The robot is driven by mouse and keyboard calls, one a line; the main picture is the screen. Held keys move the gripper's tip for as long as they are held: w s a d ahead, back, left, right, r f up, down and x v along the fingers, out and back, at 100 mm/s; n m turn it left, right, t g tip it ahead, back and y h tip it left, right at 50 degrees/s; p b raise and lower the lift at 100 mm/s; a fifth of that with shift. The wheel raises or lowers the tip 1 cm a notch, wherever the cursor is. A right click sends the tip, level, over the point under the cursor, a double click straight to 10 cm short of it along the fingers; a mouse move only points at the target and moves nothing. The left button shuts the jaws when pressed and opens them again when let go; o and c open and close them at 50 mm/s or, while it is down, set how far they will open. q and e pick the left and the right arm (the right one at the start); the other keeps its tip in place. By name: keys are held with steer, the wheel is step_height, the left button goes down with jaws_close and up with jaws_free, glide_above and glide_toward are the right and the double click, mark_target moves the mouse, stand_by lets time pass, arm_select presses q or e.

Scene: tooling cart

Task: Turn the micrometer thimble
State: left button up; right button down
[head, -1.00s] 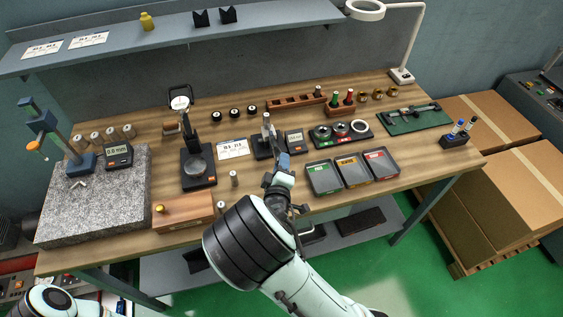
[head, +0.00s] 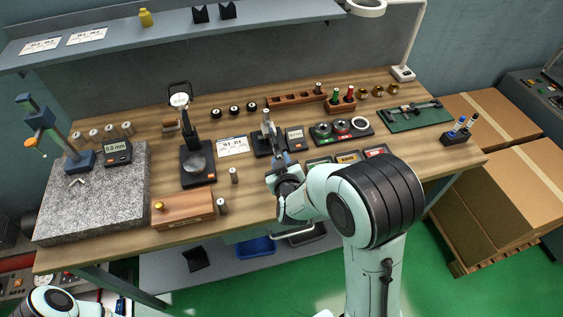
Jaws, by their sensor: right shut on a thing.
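The micrometer (head: 267,127) stands upright in a dark stand (head: 262,146) in the middle of the bench, with a small digital display (head: 295,138) just to its right. My right gripper (head: 281,159) is at the near, lower end of the micrometer and is shut on its thimble. The thimble and the fingertips are mostly hidden by the gripper and wrist. Of my left arm only a part shows at the bottom left corner; its gripper is not seen.
A printed card (head: 233,146) and a dial gauge stand (head: 197,165) are left of the micrometer. Ring gauges (head: 341,131) and sorting trays (head: 348,157), partly covered by my right arm, are to the right.

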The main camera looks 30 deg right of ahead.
arm_select(q)
steer(key=shift+s+f, duration=0.1)
steer(key=shift+f, duration=0.05)
arm_select(e)
steer(key=shift+m, duration=0.3)
steer(key=c, duration=1.3)
jaws_free()
steer(key=shift+s+a+r, duration=0.1)
steer(key=shift+s+r, duration=0.05)
steer(key=shift+s, duration=0.1)
arm_select(q)
steer(key=s+f+b, duration=0.4)
steer(key=f+b, duration=0.2)
steer(key=f, duration=0.1)
steer(key=shift+s+f+g+b, duration=0.3)
steer(key=shift+f, duration=0.1)
arm_select(e)
steer(key=v, duration=1.2)
steer(key=shift+s, duration=0.45)
